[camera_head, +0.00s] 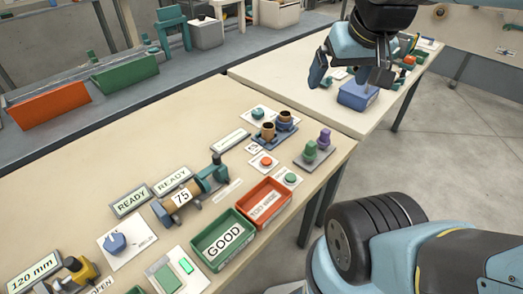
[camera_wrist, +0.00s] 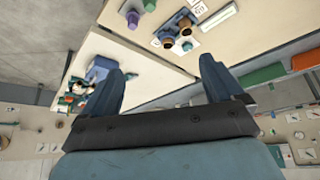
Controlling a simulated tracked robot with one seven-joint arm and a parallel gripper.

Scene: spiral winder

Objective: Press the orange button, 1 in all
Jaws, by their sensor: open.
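The orange button (camera_head: 266,161) sits on a small white plate on the near table, just above the red tray in the head view. A green button (camera_head: 290,178) on its own white plate is close by to its lower right. My gripper (camera_head: 345,84) is up and to the right of the orange button, above the far table and well apart from the button. In the wrist view my gripper (camera_wrist: 165,68) shows two spread fingers with nothing between them. I cannot make out the orange button in the wrist view.
A blue tray with two brown-topped cups (camera_head: 268,130) and a board with green and purple pegs (camera_head: 318,145) flank the button. A green GOOD tray (camera_head: 223,240) and a red tray (camera_head: 263,204) lie nearer. A blue box (camera_head: 357,95) stands below my gripper.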

